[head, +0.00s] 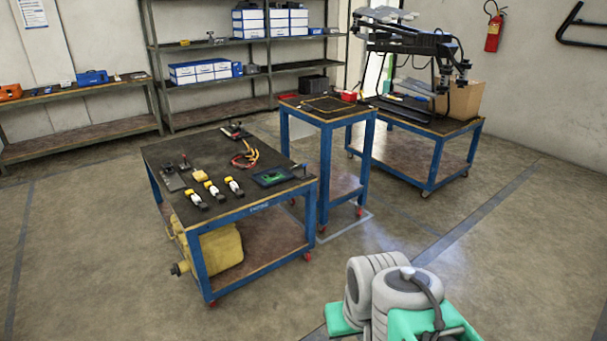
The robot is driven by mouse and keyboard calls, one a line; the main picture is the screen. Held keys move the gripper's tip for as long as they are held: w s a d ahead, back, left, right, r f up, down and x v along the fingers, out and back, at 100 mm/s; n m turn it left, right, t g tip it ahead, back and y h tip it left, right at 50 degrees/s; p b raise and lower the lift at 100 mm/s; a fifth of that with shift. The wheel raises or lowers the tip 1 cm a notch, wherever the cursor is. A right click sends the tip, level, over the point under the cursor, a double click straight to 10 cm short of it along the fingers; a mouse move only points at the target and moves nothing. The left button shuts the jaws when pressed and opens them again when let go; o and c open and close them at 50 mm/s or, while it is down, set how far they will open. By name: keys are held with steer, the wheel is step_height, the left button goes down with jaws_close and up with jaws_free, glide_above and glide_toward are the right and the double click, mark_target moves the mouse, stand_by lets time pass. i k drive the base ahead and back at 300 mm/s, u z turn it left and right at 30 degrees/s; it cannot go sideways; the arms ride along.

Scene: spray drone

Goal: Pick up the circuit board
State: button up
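A circuit board (272,177), dark with a green edge, lies flat on the black top of the near blue-framed table (230,206), close to its right corner. Nothing covers it. Part of my grey and teal arm shows at the bottom right, well apart from the table with floor between them. My gripper cannot be made out in the head view.
Red and yellow cables (245,155) lie just behind the board. Several yellow-and-white parts (214,190) lie to its left. A taller blue table (325,112) stands close behind on the right. The floor (105,250) in front and to the left is clear.

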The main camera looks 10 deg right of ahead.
mark_target(272, 176)
steer(key=z, duration=0.6)
steer(key=i, duration=3.75)
steer(key=u, duration=4.25)
